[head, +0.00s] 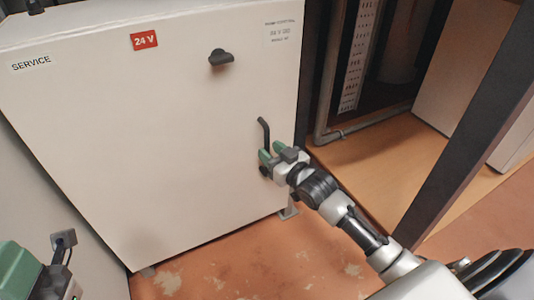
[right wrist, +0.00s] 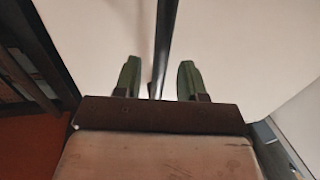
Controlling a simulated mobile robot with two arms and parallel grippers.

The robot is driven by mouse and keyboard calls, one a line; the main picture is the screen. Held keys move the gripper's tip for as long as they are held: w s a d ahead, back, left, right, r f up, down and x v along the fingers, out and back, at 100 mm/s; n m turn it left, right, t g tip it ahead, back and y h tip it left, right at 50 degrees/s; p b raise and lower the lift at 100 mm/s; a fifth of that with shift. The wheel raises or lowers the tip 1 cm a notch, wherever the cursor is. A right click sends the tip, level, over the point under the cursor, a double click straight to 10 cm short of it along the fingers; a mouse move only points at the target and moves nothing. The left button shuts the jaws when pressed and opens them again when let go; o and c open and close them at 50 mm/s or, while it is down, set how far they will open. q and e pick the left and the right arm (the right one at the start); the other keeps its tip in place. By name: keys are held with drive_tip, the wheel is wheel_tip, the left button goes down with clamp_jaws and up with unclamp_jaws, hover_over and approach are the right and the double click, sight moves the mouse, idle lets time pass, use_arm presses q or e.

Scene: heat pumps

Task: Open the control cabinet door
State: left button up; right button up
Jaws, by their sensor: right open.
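The control cabinet (head: 150,130) is a large cream box with its door shut. A dark upright bar handle (head: 264,132) stands off the door near its right edge. My right gripper (head: 271,153) is open at the lower part of this handle. In the right wrist view the dark handle (right wrist: 165,45) runs between the two green fingers of the right gripper (right wrist: 158,80), with gaps on both sides. Part of my left gripper (head: 18,270) shows at the bottom left corner, away from the door; its jaws are not clear.
A dark knob (head: 221,57) sticks out on the upper door. A red 24 V label (head: 144,40) and a SERVICE label (head: 31,63) are on the cabinet. A dark post (head: 465,135) stands at the right. The reddish floor (head: 235,265) before the cabinet is clear.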

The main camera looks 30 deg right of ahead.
drive_tip(key=shift+x, duration=1.05)
clamp_jaws()
